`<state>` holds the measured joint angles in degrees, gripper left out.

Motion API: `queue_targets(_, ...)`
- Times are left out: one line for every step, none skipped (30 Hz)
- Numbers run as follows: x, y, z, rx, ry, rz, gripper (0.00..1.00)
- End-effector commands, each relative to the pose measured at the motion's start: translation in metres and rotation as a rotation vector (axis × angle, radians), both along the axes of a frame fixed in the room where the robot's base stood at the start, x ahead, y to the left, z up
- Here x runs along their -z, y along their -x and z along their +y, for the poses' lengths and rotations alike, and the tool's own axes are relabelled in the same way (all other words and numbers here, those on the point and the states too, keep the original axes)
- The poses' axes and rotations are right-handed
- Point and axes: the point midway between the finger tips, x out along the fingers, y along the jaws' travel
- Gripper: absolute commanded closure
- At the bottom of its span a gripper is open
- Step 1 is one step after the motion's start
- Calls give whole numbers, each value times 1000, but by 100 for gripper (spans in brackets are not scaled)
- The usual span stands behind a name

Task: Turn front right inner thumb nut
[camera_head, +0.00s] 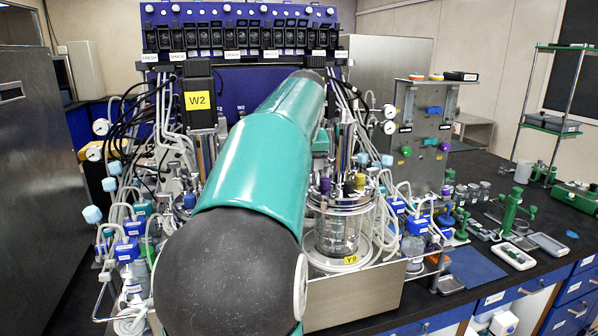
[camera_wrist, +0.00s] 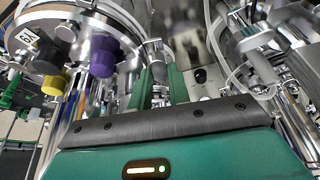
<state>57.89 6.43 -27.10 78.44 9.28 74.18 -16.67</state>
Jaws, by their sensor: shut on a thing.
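In the wrist view my gripper (camera_wrist: 162,72) points at the hardware beside a glass-and-steel vessel. Its two green fingers stand a short way apart, with a small silvery metal part between them that I take as the thumb nut (camera_wrist: 158,80). The nut's shape is small and partly hidden by the fingers. The right vessel (camera_head: 338,232) stands in front right in the head view, with a yellow label, and its steel lid (camera_wrist: 88,22) fills the upper left of the wrist view. In the head view my arm hides the gripper and the nut.
On the lid close left of the fingers stand a purple cap (camera_wrist: 103,56) and a yellow cap (camera_wrist: 54,84). Pale tubing (camera_wrist: 222,50) hangs right of the fingers. Blue-capped bottles (camera_head: 415,240) and hoses crowd the vessel. The right bench carries green tools (camera_head: 512,212).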

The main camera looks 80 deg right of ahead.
Motion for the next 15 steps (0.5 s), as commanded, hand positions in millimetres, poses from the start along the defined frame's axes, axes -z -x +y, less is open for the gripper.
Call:
queue_targets(0,0,1,-3,-3,0,100)
queue_targets(0,0,1,-3,-3,0,100)
queue_targets(0,0,1,-2,-3,0,100)
queue_targets(0,0,1,-2,-3,0,100)
queue_targets(0,0,1,-2,-3,0,100)
queue_targets(0,0,1,-1,-3,1,100)
queue_targets(0,0,1,-1,-3,1,100)
queue_targets(0,0,1,-1,-3,1,100)
queue_targets(0,0,1,-1,-4,1,78)
queue_targets(0,0,1,-1,-4,1,72)
queue_targets(0,0,1,0,-3,0,66)
queue_targets(0,0,1,0,-3,0,60)
queue_targets(0,0,1,0,-3,0,60)
queue_targets(0,0,1,0,-2,0,60)
queue_targets(0,0,0,0,-2,0,60)
